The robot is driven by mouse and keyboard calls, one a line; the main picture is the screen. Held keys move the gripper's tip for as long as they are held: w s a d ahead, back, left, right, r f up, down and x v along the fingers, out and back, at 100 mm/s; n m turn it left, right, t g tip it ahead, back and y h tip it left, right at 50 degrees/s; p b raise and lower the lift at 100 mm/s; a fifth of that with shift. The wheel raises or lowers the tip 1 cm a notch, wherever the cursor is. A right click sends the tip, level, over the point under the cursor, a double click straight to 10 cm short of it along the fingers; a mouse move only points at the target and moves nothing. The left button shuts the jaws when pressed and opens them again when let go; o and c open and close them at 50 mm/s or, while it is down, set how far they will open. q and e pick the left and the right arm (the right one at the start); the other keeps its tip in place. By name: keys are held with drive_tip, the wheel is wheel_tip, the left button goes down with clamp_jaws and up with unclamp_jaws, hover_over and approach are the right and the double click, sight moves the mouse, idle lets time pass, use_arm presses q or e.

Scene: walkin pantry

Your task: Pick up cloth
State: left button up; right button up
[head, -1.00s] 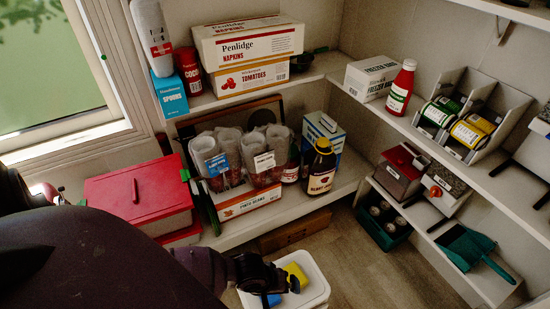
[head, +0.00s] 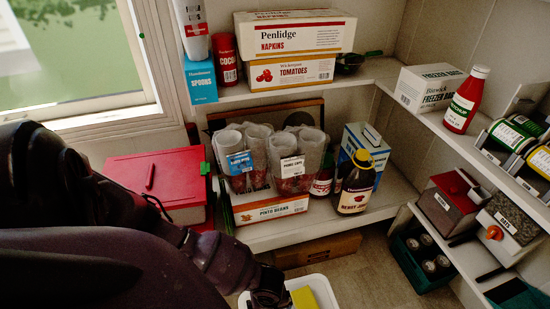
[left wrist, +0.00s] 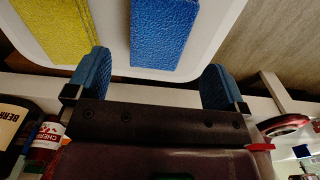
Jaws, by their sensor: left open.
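A flat blue cloth-like piece (left wrist: 165,35) with a rough texture lies in a white tub (left wrist: 110,50) in the left wrist view. A similar yellow piece (left wrist: 55,28) lies beside it, to the left. In the head view the tub (head: 327,288) and yellow piece (head: 304,297) show at the bottom edge; the blue piece is mostly hidden there by my gripper. My left gripper (left wrist: 156,80) is open and empty, its two blue fingertips spread wide near the tub's rim, with the blue piece ahead between them. In the head view it hangs over the tub (head: 268,297). My right gripper is not in view.
A shelf above the tub holds clear cup stacks (head: 298,155), a dark berry bottle (head: 355,185) and a pinto beans box (head: 270,211). A red box (head: 160,180) stands left, by my arm. A brown carton (head: 318,250) sits behind the tub. Some floor is clear to the right.

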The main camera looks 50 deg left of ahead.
use_arm(q)
drive_tip(key=shift+f, duration=0.45)
drive_tip(key=shift+s+f, duration=0.1)
drive_tip(key=shift+f, duration=0.15)
drive_tip(key=f+b, duration=0.1)
drive_tip(key=f, duration=0.1)
drive_tip(key=f+b, duration=0.2)
drive_tip(key=shift+s+d, duration=0.1)
drive_tip(key=shift+d, duration=0.1)
drive_tip(key=shift+f, duration=0.2)
drive_tip(key=shift+w, duration=0.2)
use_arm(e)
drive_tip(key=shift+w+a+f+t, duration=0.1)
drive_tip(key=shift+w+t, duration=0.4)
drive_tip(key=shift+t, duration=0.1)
use_arm(q)
drive_tip(key=shift+r, duration=0.1)
drive_tip(key=shift+c, duration=0.5)
drive_tip(key=c, duration=0.9)
